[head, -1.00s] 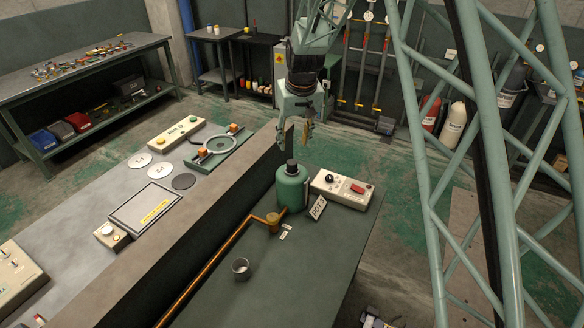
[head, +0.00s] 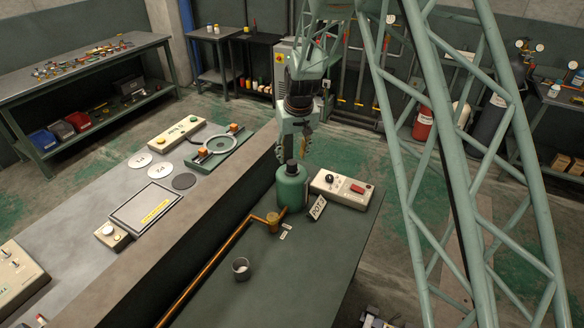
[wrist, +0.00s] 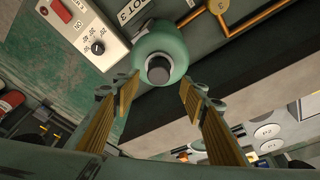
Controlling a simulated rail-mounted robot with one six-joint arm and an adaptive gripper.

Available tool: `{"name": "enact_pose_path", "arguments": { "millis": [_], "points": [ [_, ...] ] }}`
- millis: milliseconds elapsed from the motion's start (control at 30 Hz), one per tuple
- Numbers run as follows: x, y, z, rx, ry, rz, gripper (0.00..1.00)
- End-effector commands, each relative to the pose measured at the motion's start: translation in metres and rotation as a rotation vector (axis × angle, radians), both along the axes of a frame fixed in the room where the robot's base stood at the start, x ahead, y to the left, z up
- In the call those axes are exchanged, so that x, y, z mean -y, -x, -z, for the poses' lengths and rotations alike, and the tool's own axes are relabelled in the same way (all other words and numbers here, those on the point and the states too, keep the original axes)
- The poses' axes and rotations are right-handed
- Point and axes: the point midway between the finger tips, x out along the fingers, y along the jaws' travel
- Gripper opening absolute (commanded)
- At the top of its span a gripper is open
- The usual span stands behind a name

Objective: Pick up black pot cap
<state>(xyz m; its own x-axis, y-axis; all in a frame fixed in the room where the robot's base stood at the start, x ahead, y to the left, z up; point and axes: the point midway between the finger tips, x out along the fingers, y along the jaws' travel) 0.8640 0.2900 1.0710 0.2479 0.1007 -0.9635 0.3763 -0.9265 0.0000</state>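The black pot cap (head: 291,163) sits upright on top of the green pot (head: 291,188), at the far end of the dark green table. In the wrist view the cap (wrist: 158,70) shows as a dark round knob on the pot's shoulder (wrist: 160,38). My gripper (head: 293,148) is directly above the cap, fingers pointing down. My gripper is open and empty. Whether the fingertips reach down to the cap's height is hard to tell.
A control box (head: 342,189) with a black knob and red switch stands right of the pot, with a POT 3 sign (head: 317,208) in front. A copper pipe (head: 225,262) runs along the table. A small cup (head: 240,268) stands nearer. A raised grey bench (head: 140,262) is to the left.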

Motion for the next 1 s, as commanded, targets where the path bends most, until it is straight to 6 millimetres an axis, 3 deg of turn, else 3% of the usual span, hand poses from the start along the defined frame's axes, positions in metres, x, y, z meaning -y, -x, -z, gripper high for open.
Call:
{"name": "enact_pose_path", "arguments": {
  "millis": [433,1000],
  "points": [
    [0.0,-0.001,0.004,-0.001,0.0,0.0,0.39],
    [-0.001,-0.011,0.046,-0.001,0.0,0.0,0.39]
  ]
}}
